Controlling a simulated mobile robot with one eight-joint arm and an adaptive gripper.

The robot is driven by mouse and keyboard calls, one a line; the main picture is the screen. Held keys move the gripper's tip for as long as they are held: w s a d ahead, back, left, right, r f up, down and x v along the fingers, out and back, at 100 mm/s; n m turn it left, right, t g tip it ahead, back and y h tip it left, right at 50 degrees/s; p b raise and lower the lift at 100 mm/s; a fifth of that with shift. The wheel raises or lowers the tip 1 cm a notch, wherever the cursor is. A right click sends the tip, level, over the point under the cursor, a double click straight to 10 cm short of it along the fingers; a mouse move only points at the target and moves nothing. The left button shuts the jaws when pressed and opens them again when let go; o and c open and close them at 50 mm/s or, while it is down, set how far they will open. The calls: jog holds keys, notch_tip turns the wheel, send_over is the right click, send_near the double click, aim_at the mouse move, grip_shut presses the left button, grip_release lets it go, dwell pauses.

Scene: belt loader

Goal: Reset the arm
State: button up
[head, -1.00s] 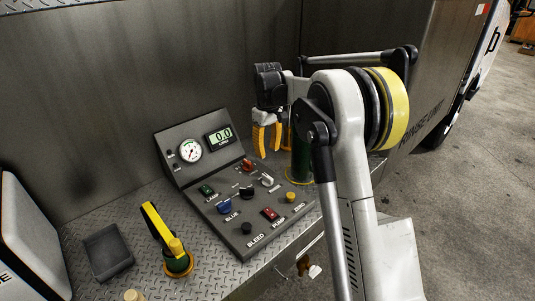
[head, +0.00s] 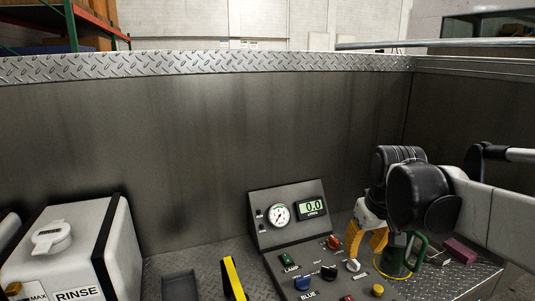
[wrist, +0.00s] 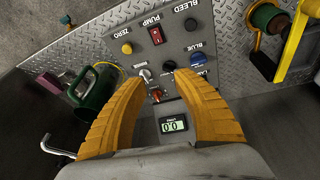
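My gripper (head: 365,243) has orange-yellow fingers and hangs pointing down at the right side of the control panel (head: 290,235), by the green mug (head: 416,248) in the head view. In the wrist view my gripper (wrist: 160,80) has its fingers spread apart with nothing held between them. Through the gap I see the panel upside down, with a pale switch knob (wrist: 146,73) and a red one (wrist: 155,95). The digital display (wrist: 173,125) lies between the finger bases. I cannot tell how far the fingertips are from the panel.
A white RINSE tank (head: 75,245) stands at the left. A pinkish block (head: 459,250) lies right of the mug. A tall metal wall (head: 250,130) rises behind.

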jog(key=s+a+f+m+t+b, duration=0.1)
jog(key=s+f, duration=0.3)
jog(key=s, duration=0.4)
jog(key=s+a+f+m+t, duration=0.1)
jog(key=s+a+f+t, duration=0.1)
jog(key=s, duration=0.7)
jog(key=shift+a+f+b, duration=0.15)
jog(key=shift+f+b, duration=0.25)
jog(key=shift+f, duration=0.45)
jog(key=shift+w, duration=0.1)
